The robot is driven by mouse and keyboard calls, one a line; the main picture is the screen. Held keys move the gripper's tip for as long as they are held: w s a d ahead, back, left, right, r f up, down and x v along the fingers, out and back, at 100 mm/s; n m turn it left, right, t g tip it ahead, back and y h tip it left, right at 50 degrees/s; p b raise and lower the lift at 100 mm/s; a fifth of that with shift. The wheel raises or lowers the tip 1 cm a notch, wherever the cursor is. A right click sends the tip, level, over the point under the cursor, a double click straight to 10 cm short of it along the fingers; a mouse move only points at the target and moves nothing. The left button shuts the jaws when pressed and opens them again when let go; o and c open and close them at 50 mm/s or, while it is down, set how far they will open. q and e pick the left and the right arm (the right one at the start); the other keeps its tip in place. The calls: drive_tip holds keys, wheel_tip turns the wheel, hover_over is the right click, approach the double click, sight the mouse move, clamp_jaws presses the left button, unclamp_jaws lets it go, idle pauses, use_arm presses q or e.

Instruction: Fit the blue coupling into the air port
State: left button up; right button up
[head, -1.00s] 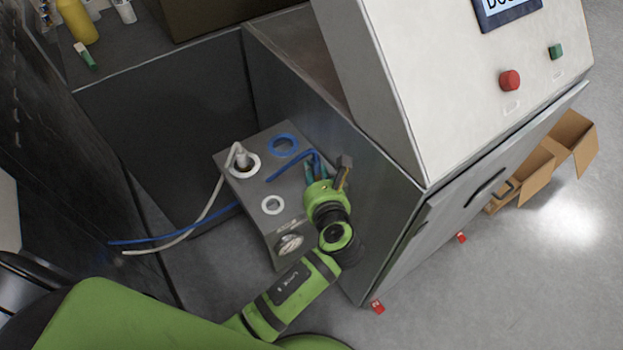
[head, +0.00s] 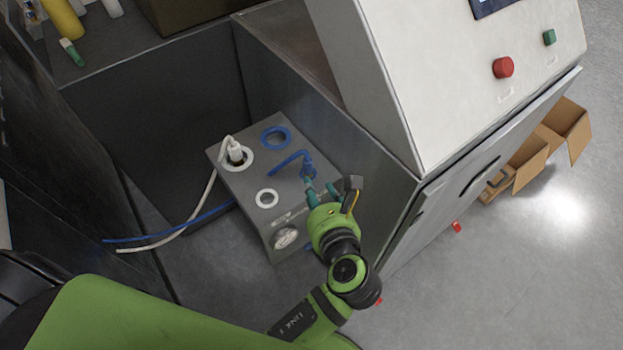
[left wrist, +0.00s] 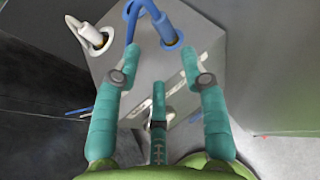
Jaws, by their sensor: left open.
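The blue coupling (head: 307,168) stands on the grey box's top panel, its blue hose running off to the left. In the left wrist view the coupling (left wrist: 165,27) has its lower end in a round opening with a brassy inside; how deep it sits I cannot tell. No label shows which opening is the air port. My left gripper (head: 322,190) is open and empty, just on the near side of the coupling. In the left wrist view its teal fingers (left wrist: 160,78) are spread, with the coupling beyond their tips and apart from them. My right gripper is not in view.
The grey box (head: 237,190) also carries a white plug (head: 235,148) in a white-ringed port, an empty blue ring (head: 276,137), a white ring (head: 267,198) and a gauge (head: 286,237). The steel cabinet wall (head: 385,190) rises close right of my gripper.

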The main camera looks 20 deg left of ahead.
use_arm(q)
drive_tip(key=shift+v, duration=1.5)
drive_tip(key=s+f+n+g+h, duration=0.2)
drive_tip(key=f+n, duration=0.1)
drive_tip(key=f, duration=1)
drive_tip(key=s+f+n+g+h, duration=0.2)
drive_tip(key=s+f+g, duration=0.1)
drive_tip(key=f, duration=1.1)
drive_tip(key=s+a+f+n+g+h, duration=0.1)
drive_tip(key=s+a+f+n+g, duration=0.1)
drive_tip(key=s+a+f+n, duration=0.3)
drive_tip(key=s+a+f+n+g+h, duration=0.1)
drive_tip(key=s+a+f+n+g, duration=0.1)
drive_tip(key=s+a+f+n, duration=0.3)
drive_tip(key=s+a+f+n+g, duration=0.1)
drive_tip(key=s+a+f+n, duration=0.3)
drive_tip(key=s+f+n, duration=0.6)
drive_tip(key=s+n, duration=0.2)
drive_tip(key=s, duration=0.3)
drive_tip(key=shift+s+a+g+h, duration=0.35)
drive_tip(key=shift+a+g+h, duration=0.05)
